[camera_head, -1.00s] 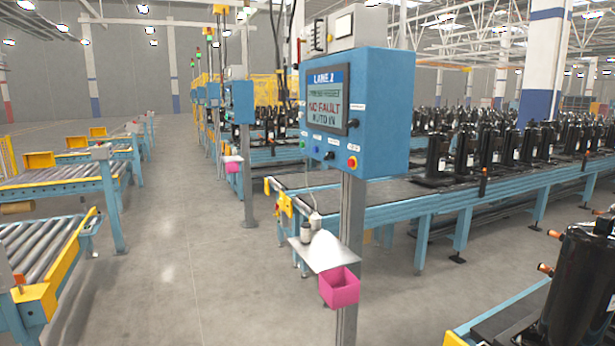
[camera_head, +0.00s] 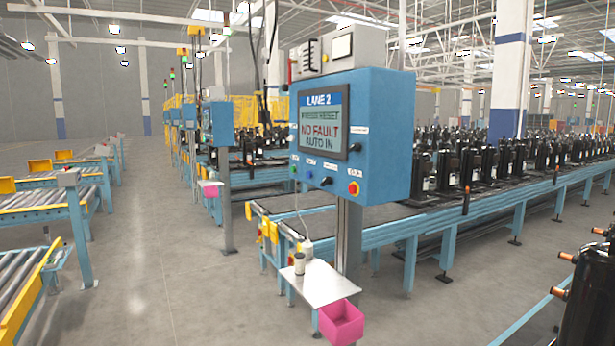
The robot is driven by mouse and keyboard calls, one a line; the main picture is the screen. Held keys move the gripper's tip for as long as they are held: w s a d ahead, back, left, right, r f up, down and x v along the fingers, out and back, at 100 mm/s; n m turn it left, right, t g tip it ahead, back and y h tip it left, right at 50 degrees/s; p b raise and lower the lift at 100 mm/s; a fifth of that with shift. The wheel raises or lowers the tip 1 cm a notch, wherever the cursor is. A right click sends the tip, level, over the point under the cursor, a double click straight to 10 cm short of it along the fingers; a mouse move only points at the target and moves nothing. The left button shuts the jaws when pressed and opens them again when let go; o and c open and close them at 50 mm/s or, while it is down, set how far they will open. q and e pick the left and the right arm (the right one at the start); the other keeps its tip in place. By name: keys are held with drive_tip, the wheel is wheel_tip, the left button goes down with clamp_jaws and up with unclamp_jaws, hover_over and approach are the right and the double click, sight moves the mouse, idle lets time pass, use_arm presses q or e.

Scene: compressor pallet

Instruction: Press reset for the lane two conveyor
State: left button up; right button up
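A blue control box (camera_head: 383,110) stands on a grey post in the middle of the camera_head view. Its screen (camera_head: 321,121) reads "LANE 2", "PRESS RESET", "NO FAULT" and "AUTO IN". Below the screen is a row of small controls, including a blue button (camera_head: 309,174), a black knob (camera_head: 326,181) and a red button on a yellow base (camera_head: 354,188). The labels beside them are too small to read, so I cannot tell which is reset. Neither of my grippers is in view.
A metal shelf (camera_head: 322,285) and a pink bin (camera_head: 341,322) jut out below the box. The lane conveyor (camera_head: 440,222) with black compressors (camera_head: 475,165) runs behind it to the right. Roller conveyors (camera_head: 30,200) stand at left. The grey floor aisle (camera_head: 150,265) between is clear.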

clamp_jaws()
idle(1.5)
